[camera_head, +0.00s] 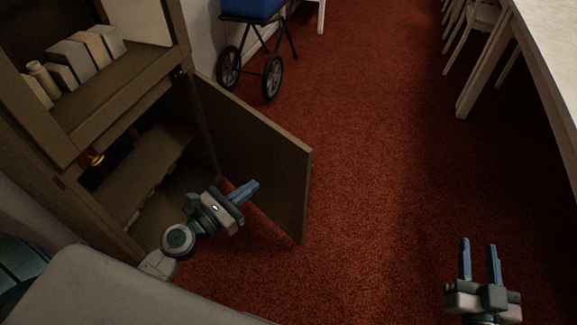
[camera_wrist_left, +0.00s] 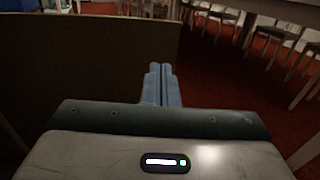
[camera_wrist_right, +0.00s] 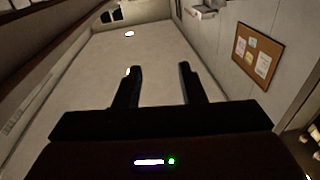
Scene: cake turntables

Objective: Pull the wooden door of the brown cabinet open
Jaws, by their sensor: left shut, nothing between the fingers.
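The brown cabinet (camera_head: 115,95) stands at the left in the head view. Its wooden door (camera_head: 255,150) is swung wide open, out over the red carpet, and the lower shelves show. The door also fills the left of the left wrist view (camera_wrist_left: 80,65). My left gripper (camera_head: 250,190) is shut and empty, in front of the door's inner face; I cannot tell whether it touches the door. Its closed fingers show in the left wrist view (camera_wrist_left: 161,85). My right gripper (camera_head: 480,260) is open and empty over the carpet at the lower right, far from the door.
Books (camera_head: 85,55) and a small jar stand on the cabinet's upper shelf. A wheeled cart (camera_head: 250,45) with a blue box stands behind the door. A white table (camera_head: 545,50) with chairs is at the right. Red carpet (camera_head: 370,150) between is clear.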

